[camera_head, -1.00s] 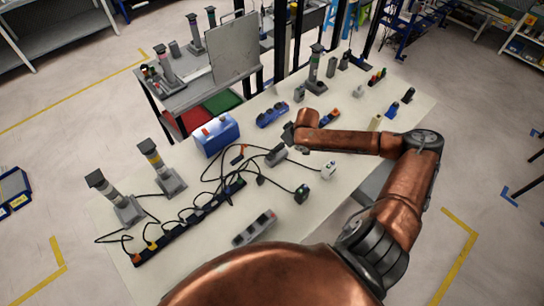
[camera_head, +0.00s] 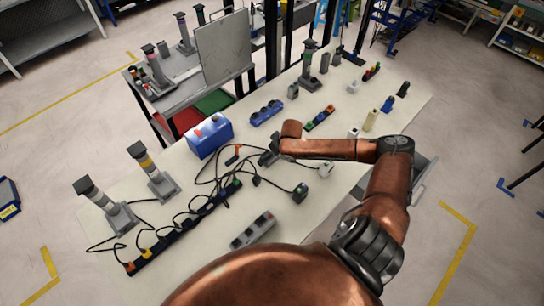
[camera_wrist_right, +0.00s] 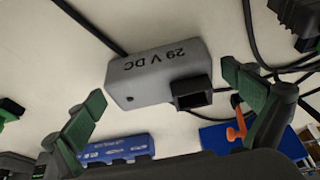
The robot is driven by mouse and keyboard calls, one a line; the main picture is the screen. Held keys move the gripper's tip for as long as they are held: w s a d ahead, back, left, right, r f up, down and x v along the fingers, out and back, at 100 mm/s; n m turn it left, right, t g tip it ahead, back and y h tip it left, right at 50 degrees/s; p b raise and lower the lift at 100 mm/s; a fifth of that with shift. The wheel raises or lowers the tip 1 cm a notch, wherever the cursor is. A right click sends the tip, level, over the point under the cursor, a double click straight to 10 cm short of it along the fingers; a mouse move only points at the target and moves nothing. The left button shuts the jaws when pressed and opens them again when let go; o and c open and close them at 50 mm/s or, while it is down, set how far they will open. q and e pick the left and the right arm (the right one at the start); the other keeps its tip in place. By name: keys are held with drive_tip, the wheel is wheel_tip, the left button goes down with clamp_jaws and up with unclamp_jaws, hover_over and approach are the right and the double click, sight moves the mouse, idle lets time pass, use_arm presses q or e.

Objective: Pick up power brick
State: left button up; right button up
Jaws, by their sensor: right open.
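The power brick (camera_wrist_right: 160,75) is a grey box marked "29 V DC" with a black socket on one end. In the right wrist view it lies between the two green fingertips of my right gripper (camera_wrist_right: 162,84). Those fingers are spread and show gaps to the brick on both sides. In the head view my right gripper (camera_head: 268,157) is over the middle of the table, at the end of the copper arm, and mostly hides the brick. My left gripper does not show.
Black cables run around the brick to a long power strip (camera_head: 185,228) on the white table (camera_head: 330,205). A blue box (camera_head: 209,137) and a blue rack (camera_head: 266,113) stand behind. A small dark plug (camera_head: 300,193) and a grey block (camera_head: 253,230) lie nearer.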

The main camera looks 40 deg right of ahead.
drive_tip(key=shift+r, duration=0.1)
drive_tip(key=c, duration=1.4)
